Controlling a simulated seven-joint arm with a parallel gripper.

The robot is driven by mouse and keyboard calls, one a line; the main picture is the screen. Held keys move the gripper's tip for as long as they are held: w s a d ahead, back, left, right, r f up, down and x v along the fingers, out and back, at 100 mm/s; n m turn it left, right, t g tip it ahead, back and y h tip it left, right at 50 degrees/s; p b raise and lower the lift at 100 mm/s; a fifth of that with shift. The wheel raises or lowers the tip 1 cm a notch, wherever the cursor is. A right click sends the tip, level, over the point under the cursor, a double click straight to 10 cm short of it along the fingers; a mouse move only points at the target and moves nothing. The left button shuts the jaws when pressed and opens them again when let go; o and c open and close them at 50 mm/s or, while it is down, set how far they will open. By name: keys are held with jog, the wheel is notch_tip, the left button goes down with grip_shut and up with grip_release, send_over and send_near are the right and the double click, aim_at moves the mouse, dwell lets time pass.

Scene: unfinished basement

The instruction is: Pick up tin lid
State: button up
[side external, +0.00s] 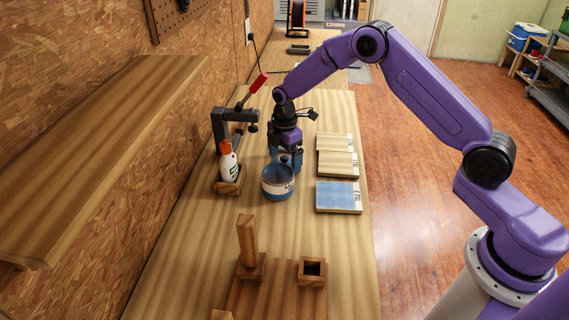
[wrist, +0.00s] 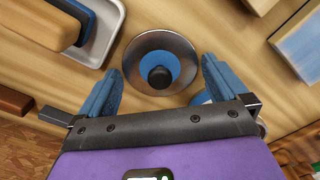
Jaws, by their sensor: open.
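The tin lid (wrist: 138,62) is a round disc with a metallic rim, a blue middle and a dark knob. In the wrist view it lies on the wooden bench, between and ahead of my fingers. My gripper (wrist: 162,66) is open, with one blue finger on each side of the lid and nothing held. In the side view my gripper (side external: 286,160) points down just behind a blue and white tin (side external: 278,187). The lid cannot be made out there. A bit of the tin shows behind my gripper's lower right in the wrist view.
A white tray (wrist: 112,38) with a wood-and-blue block is at the wrist view's upper left. Sample boards (side external: 338,196) lie right of the tin. A glue bottle (side external: 228,163) and a clamp (side external: 219,125) stand left. Wooden holders (side external: 312,270) stand in front.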

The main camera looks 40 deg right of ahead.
jog(key=shift+c, duration=0.3)
jog(key=c, duration=0.6)
jog(key=shift+c, duration=0.2)
jog(key=shift+r, duration=0.2)
jog(key=shift+r, duration=0.65)
jog(key=s+d+r, duration=0.2)
jog(key=s+r, duration=0.9)
jog(key=s, duration=0.2)
jog(key=w+a+n, duration=0.4)
jog(key=w+a, duration=0.2)
jog(key=a, duration=0.4)
jog(key=shift+d+f, duration=0.1)
jog(key=shift+f, duration=2.8)
